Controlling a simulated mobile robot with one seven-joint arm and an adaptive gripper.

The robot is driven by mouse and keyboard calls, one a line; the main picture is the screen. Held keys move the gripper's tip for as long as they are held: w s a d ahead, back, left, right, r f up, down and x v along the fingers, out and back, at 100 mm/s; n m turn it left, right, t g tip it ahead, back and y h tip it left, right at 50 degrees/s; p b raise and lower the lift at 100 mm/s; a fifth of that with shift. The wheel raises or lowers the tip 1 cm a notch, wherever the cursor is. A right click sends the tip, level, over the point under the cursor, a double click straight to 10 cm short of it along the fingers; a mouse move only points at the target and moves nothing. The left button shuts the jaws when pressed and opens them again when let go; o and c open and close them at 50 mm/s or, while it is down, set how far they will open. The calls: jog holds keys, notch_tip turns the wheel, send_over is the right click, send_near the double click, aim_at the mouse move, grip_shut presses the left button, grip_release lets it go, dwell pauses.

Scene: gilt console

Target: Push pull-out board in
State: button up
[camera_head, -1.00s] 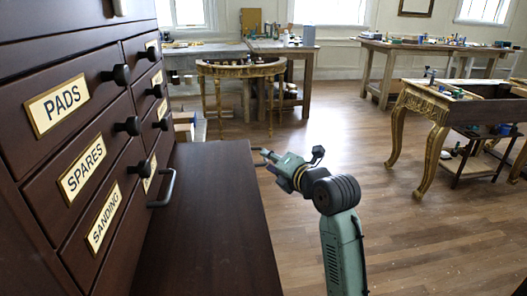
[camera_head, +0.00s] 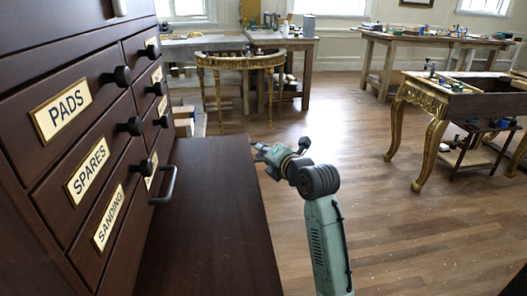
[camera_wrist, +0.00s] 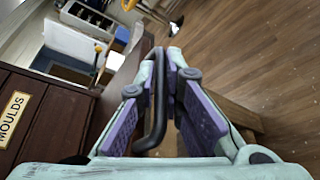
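The pull-out board (camera_head: 212,225) is a dark brown flat panel that sticks out of the drawer cabinet (camera_head: 30,170) at lower left in the head view. My gripper (camera_head: 258,148) is at the far outer corner of the board; from the head view I cannot tell whether it touches it. In the wrist view my gripper (camera_wrist: 170,60) has purple-padded fingers with their tips close together. A dark curved bar (camera_wrist: 157,110), like a handle, runs between the fingers. Whether they clamp it is unclear.
A dark handle (camera_head: 168,186) and round knobs stick out from the cabinet's drawers. A gilt half-round table (camera_head: 240,62) stands behind, and a gilt-legged table (camera_head: 437,105) at right. The wooden floor (camera_head: 370,200) right of the board is open.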

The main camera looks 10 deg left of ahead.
aim_at(215, 153)
grip_shut()
dwell(0.3)
jog(key=shift+s+a, duration=0.1)
jog(key=shift+a, duration=0.1)
jog(key=s+a+b, duration=0.1)
jog(key=a, duration=0.3)
jog(key=s+a+b, duration=0.1)
jog(key=s+a, duration=0.1)
jog(key=a, duration=0.2)
jog(key=s+a+b, duration=0.1)
jog(key=s+a, duration=0.1)
jog(key=a, duration=0.2)
jog(key=shift+b, duration=0.4)
jog(key=shift+d, duration=0.1)
jog(key=o, duration=0.5)
grip_release()
jog(key=shift+o, duration=0.2)
